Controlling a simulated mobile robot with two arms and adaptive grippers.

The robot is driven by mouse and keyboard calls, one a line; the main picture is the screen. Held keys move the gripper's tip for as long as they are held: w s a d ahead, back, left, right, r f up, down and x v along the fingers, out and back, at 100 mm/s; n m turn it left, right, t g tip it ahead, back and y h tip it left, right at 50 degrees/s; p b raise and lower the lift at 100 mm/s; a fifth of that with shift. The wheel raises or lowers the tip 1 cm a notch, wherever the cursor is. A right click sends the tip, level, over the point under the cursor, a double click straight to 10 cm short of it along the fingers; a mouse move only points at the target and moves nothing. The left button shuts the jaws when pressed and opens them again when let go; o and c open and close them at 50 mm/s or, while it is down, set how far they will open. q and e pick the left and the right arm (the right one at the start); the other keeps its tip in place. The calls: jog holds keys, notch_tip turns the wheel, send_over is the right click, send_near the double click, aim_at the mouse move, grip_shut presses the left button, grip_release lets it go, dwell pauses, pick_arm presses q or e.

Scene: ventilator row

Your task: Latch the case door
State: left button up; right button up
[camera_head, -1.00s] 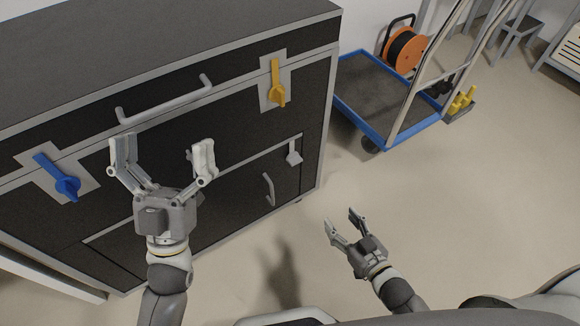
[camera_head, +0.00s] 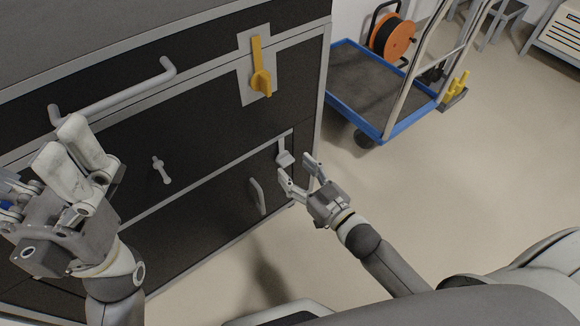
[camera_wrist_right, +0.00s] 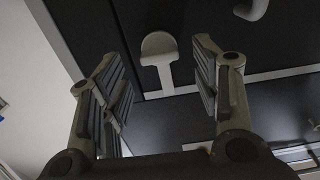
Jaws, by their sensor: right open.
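The case (camera_head: 190,130) is large and dark with grey edges. Its lower door (camera_head: 215,215) looks flush with the front and has a grey pull handle (camera_head: 257,196). A small grey latch (camera_head: 285,158) with a rounded paddle sits at the door's upper right corner. My right gripper (camera_head: 298,175) is open just in front of the latch. In the right wrist view the latch paddle (camera_wrist_right: 158,47) shows between and beyond the spread fingers, with no contact visible. My left gripper (camera_head: 80,155) is at the left, side-on before the case; its opening is unclear.
A yellow turn latch (camera_head: 260,78), a long bar handle (camera_head: 115,95) and a small T-shaped knob (camera_head: 160,168) stick out from the case front. A blue-edged trolley (camera_head: 370,95) stands right of the case, near an orange cable reel (camera_head: 392,38).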

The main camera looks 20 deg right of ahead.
aim_at(289, 163)
jog(key=shift+b+x, duration=0.35)
jog(key=shift+x, duration=1.2)
jog(key=shift+c, duration=0.5)
grip_shut()
